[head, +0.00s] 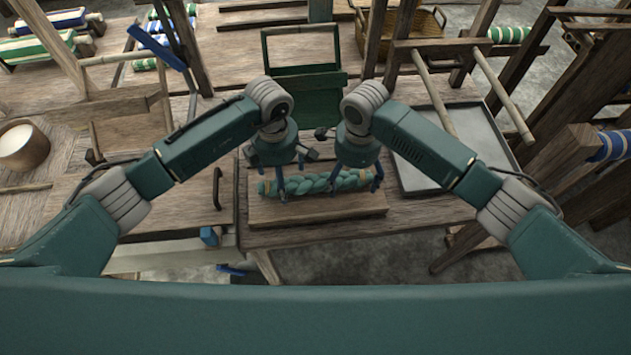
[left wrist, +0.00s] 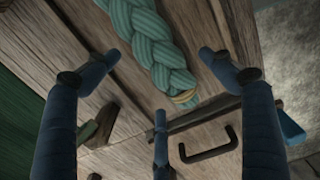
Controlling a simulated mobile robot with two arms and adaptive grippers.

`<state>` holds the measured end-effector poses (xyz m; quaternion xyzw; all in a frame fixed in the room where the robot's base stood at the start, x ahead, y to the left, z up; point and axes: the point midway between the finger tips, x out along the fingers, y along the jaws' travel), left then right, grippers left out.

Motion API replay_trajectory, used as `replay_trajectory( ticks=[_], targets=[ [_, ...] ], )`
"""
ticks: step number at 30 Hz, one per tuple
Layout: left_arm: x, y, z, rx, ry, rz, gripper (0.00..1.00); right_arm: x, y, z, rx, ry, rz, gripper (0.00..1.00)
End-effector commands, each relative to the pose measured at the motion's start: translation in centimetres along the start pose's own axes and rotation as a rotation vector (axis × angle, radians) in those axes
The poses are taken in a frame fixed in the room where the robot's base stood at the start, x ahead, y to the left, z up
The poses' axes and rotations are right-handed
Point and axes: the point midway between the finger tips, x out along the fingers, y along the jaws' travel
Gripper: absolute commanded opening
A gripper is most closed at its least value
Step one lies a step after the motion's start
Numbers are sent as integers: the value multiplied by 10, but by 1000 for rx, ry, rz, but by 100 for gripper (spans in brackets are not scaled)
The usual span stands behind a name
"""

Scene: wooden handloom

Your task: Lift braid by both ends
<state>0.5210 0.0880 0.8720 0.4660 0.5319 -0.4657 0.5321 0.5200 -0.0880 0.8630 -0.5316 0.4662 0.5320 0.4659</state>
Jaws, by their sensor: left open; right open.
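A thick green braid (head: 313,184) lies lengthwise on a wooden board (head: 320,209), with tan ties near its ends. My left gripper (head: 275,180) is open over the braid's left end. My right gripper (head: 357,178) is open over its right end, with fingers on either side. In the left wrist view, the braid (left wrist: 150,42) runs between the spread blue fingers of my left gripper (left wrist: 160,68). Its yellow-tied end shows there, and the two upper fingertips stand apart from it. Exact contact at the right end is too small to tell.
A grey metal tray (head: 472,135) lies to the right. A green panel (head: 305,97) stands behind the grippers. A dark handle (head: 217,188) is just left of the board. Loom posts rise on the right.

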Motion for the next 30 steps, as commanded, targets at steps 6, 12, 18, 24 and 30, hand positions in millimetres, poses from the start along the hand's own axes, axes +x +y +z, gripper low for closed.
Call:
replay_trajectory(
  ticks=[6, 12, 18, 24, 30],
  targets=[
    [8, 0, 0, 0, 0, 0, 82, 8, 0, 0, -1, 0, 0, 82],
    [8, 0, 0, 0, 0, 0, 82, 8, 0, 0, -1, 0, 0, 82],
    [8, 0, 0, 0, 0, 0, 44, 8, 0, 0, -1, 0, 0, 44],
    [8, 0, 0, -1, 0, 0, 20, 8, 0, 0, -1, 0, 0, 21],
    [6, 0, 0, -1, 0, 1, 20, 5, 0, 0, -1, -1, -1, 20]
  ],
)
